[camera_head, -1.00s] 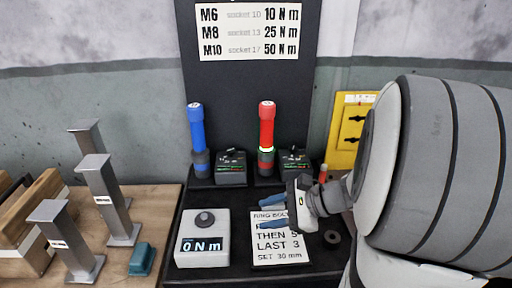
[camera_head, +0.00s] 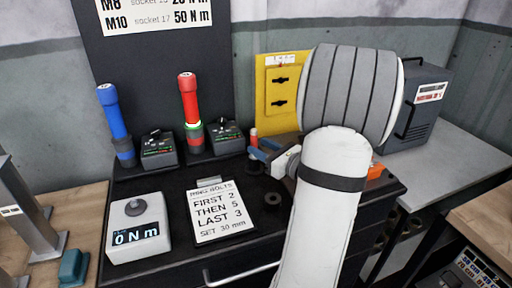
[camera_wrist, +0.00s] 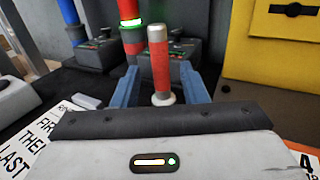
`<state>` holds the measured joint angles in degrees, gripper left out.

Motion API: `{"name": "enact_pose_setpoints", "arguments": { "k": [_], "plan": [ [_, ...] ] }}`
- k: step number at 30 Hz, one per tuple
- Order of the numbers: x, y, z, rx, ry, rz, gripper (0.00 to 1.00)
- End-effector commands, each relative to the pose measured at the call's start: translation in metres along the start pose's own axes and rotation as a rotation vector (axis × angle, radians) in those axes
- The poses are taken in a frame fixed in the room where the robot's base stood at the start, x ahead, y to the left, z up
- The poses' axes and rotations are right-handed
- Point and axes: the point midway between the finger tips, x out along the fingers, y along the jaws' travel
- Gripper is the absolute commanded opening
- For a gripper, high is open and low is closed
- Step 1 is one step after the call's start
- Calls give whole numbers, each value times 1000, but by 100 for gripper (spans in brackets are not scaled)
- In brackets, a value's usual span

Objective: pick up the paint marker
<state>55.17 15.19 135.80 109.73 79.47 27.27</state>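The paint marker (camera_head: 254,138) looks like a short red stick with a pale cap, standing upright on the black bench near the yellow panel. In the wrist view the marker (camera_wrist: 160,65) rises in the gap between my two blue fingers, with a pale ring at its foot. My gripper (camera_head: 262,152) is open, its fingers low and level on either side of the marker's line. I see a gap on both sides, and no contact shows. In the head view the fingers partly hide the marker's lower part. I cannot tell how deep it sits between them.
A red torque wrench (camera_head: 188,100) and a blue one (camera_head: 115,120) stand left of the marker, beside black boxes. A yellow panel (camera_head: 275,115) stands behind. A ring-bolt card (camera_head: 218,215), a torque display (camera_head: 135,230) and a black ring (camera_head: 273,200) lie in front.

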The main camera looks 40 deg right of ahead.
Motion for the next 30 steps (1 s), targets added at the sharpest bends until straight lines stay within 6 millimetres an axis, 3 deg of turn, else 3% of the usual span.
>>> {"name": "enact_pose_setpoints", "arguments": {
  "k": [6,14,27,30],
  "plan": [
    [29,0,0,0,1,3,40],
    [32,-1,0,-1,1,0,40],
    [31,-1,0,-1,1,0,5],
    [31,-1,0,-1,1,0,4]
  ]
}}
